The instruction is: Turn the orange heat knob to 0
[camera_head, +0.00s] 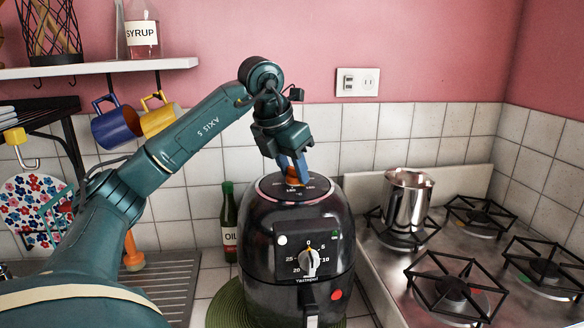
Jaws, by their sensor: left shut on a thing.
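A black air fryer (262,235) stands on the counter. The orange heat knob (292,177) is on its top, inside a dial ring with printed numbers. My left gripper (293,167) comes down from above with its blue fingers shut on the orange knob, partly hiding it. Which number the knob points to cannot be told. A silver timer knob (309,262) with numbers around it is on the fryer's front. My right gripper is not in view.
A steel pot (408,200) stands on the gas stove (462,262) to the right. An oil bottle (229,222) is close behind the fryer's left side. A green round mat (228,306) lies under the fryer. Mugs (118,124) hang under the shelf at upper left.

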